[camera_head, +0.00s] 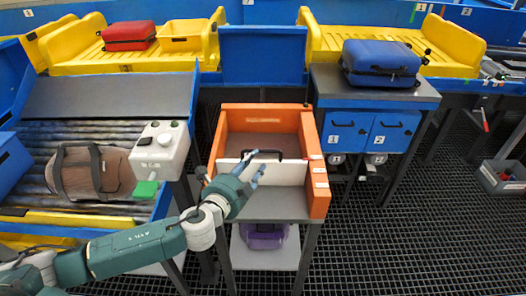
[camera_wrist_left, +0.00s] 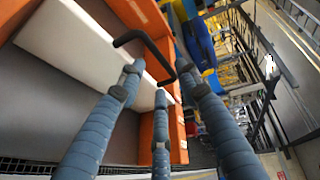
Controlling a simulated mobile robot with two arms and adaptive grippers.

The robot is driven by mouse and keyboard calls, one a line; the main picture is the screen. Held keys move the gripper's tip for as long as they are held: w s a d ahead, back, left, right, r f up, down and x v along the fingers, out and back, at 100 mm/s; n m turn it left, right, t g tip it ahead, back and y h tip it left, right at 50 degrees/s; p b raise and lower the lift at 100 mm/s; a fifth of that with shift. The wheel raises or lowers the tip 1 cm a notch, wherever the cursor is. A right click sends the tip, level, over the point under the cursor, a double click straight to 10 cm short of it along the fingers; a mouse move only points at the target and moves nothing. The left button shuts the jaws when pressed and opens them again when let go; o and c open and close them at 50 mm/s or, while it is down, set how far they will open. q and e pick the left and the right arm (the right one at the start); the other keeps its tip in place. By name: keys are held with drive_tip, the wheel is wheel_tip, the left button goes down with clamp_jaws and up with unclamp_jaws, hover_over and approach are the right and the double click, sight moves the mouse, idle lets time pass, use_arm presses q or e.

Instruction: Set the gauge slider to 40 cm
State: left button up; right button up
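The gauge (camera_head: 314,140) is an open orange frame on a grey stand. A white slider panel (camera_head: 288,172) spans it near the middle, with a black bar handle (camera_head: 278,152) on top. Small labels run along the right wall; I cannot read their numbers. My left gripper (camera_head: 257,166) is over the left part of the slider, beside the handle. In the left wrist view its fingers (camera_wrist_left: 160,80) are spread, with the handle (camera_wrist_left: 152,46) at their tips and the white slider (camera_wrist_left: 78,42) beyond. I cannot tell if they touch it. My right gripper is out of view.
A control box (camera_head: 160,150) on a post stands left of the gauge, near my left arm. A roller conveyor (camera_head: 40,135) with a brown bag (camera_head: 95,172) lies further left. A blue suitcase (camera_head: 380,60) rests on a cabinet at the right. A purple case (camera_head: 265,236) sits below the gauge.

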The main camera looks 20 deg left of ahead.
use_arm(q)
drive_tip(key=x, duration=0.7)
drive_tip(key=shift+w+f+p, duration=0.1)
drive_tip(key=shift+w+p, duration=0.15)
drive_tip(key=shift+p, duration=0.05)
drive_tip(key=shift+c, duration=0.6)
clamp_jaws()
